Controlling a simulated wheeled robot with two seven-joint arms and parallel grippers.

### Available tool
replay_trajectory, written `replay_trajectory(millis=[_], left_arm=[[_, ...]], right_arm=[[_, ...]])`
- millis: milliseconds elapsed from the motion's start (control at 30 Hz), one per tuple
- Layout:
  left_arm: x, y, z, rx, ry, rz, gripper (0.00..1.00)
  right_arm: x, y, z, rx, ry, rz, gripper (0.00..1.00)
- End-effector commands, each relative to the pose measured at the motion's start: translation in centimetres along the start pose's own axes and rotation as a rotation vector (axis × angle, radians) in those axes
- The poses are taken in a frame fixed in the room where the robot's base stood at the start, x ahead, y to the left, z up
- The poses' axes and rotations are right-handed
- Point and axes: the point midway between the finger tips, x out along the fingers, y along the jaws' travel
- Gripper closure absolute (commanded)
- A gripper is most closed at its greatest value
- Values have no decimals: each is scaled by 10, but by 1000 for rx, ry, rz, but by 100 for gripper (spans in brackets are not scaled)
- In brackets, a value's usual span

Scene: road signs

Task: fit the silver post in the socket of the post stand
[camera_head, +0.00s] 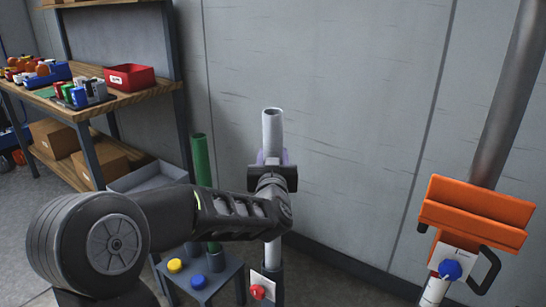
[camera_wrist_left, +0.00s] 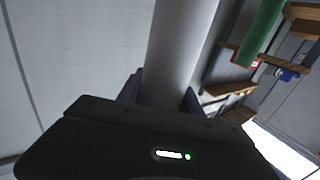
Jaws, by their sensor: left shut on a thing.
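The silver post (camera_head: 272,130) is a pale upright tube in the middle of the head view. My left gripper (camera_head: 272,160) is shut around its upper part, and the post sticks out above and below the jaws. In the left wrist view the post (camera_wrist_left: 180,45) runs up between the two fingers (camera_wrist_left: 166,92). The post's lower part shows below my arm and meets a dark socket of the post stand (camera_head: 273,282), beside a white plate with a red knob (camera_head: 258,291). I cannot tell how deep the post sits. My right gripper is not in view.
A green post (camera_head: 201,160) stands just left, also in the wrist view (camera_wrist_left: 262,35). A low grey table (camera_head: 215,268) bears yellow and blue knobs. A wooden shelf (camera_head: 125,97) stands back left. An orange bracket (camera_head: 476,215) is on the right. The wall is close behind.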

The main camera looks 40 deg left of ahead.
Motion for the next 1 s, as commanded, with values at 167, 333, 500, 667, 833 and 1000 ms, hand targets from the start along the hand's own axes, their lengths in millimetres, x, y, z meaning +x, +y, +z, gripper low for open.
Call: replay_trajectory(millis=[167, 333, 500, 667, 833, 1000], left_arm=[[0, 0, -2, 0, 5, 0, 100], [0, 0, -2, 0, 5, -1, 100], [0, 0, -1, 0, 5, -1, 100], [0, 0, 1, 0, 5, -1, 100], [0, 0, 2, 0, 4, -1, 49], [0, 0, 2, 0, 2, -1, 35]], right_arm=[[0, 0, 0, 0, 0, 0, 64], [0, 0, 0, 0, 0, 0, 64], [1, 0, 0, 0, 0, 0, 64], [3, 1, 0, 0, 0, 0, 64], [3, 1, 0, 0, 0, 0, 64], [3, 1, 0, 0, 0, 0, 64]])
